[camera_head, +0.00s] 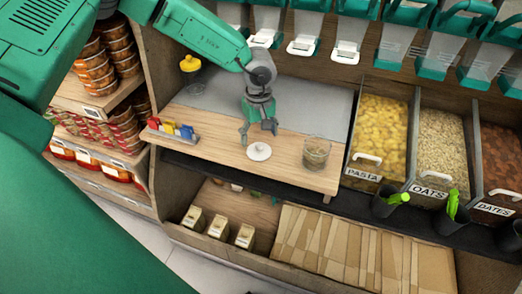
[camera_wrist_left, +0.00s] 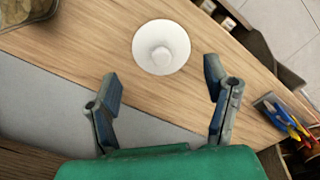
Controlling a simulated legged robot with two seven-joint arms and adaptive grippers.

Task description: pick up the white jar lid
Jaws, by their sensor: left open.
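The white jar lid (camera_head: 259,151) lies on the wooden counter, a round disc with a small knob in its middle. In the left wrist view the lid (camera_wrist_left: 161,47) lies ahead of my fingertips, knob facing the camera. My left gripper (camera_head: 258,130) is above the counter, just behind the lid in the head view. In the left wrist view my left gripper (camera_wrist_left: 160,82) has its fingers spread wide and empty, one to each side of the lid's line. The glass jar (camera_head: 316,153) stands open on the counter to the right of the lid. My right gripper is not in view.
A tray of red, yellow and blue-handled tools (camera_head: 172,130) is at the counter's left. A yellow object (camera_head: 190,63) sits farther back. Bins of pasta (camera_head: 376,135), oats and dates stand at the right. The counter around the lid is clear; its front edge is close.

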